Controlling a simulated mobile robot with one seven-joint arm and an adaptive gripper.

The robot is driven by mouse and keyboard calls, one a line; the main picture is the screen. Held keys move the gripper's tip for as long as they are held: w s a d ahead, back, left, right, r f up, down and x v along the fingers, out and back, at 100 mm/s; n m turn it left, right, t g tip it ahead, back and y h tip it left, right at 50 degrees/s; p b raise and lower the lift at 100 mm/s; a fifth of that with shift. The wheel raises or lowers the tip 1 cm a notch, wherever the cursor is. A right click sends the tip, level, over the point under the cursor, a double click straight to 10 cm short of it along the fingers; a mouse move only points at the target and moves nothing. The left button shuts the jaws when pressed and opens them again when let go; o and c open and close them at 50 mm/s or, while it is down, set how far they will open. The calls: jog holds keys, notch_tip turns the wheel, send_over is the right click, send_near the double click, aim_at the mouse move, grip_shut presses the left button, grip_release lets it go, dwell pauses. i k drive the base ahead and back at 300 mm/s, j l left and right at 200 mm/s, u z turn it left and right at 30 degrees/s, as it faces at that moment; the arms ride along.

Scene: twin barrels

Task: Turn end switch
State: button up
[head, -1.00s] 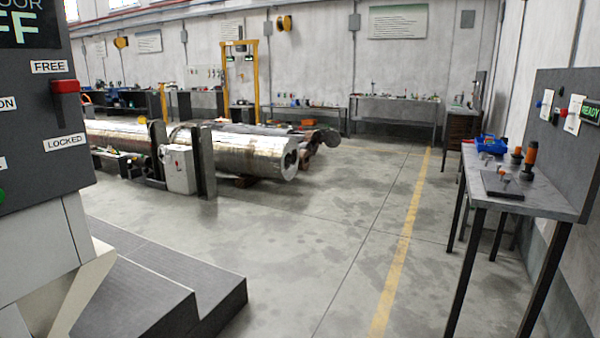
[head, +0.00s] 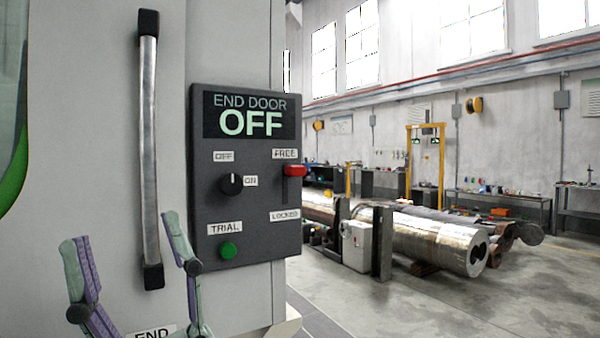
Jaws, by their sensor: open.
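The end switch is a black round knob (head: 231,184) on the dark end door panel (head: 285,235). Its white mark points up toward the OFF label (head: 224,156); the ON label (head: 250,181) is to its right. The panel's display (head: 250,116) reads END DOOR OFF. My gripper (head: 122,240) is at the lower left, open and empty, with its two fingers pointing up. It appears below and left of the knob, apart from it in the picture. The distance in depth is hard to tell.
A red lever (head: 295,170) sits at FREE, above the LOCKED label. A green TRIAL button (head: 228,250) is below the knob. A vertical metal door handle (head: 149,150) stands left of the panel. Metal barrels (head: 430,236) lie behind at right, with open floor around them.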

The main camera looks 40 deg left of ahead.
aim_at(231, 184)
jog(key=j+u, duration=0.15)
jog(key=u, duration=1.1)
